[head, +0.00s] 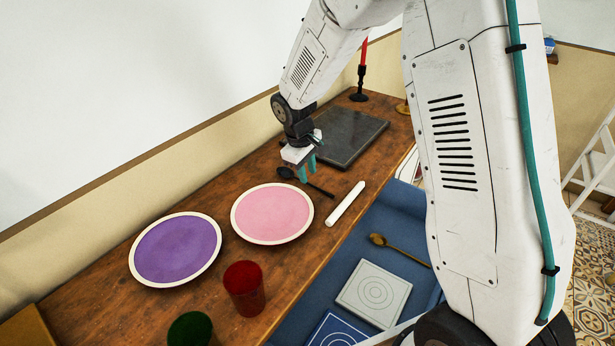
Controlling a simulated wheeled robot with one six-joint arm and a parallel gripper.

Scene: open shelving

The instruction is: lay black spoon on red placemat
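The fingers cover part of the handle. I cannot tell whether they are closed on it or only around it. No red placemat shows in this view; a dark grey slab (345,137) lies flat behind my gripper.
The wooden counter (97,297) holds a pink plate (272,213), a purple plate (175,249), a red cup (244,287), a green cup (190,330), a white stick (345,203) and a red candle (363,52). A blue surface (345,263) with a brown spoon (400,248) and square tiles (374,293) lies lower right.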

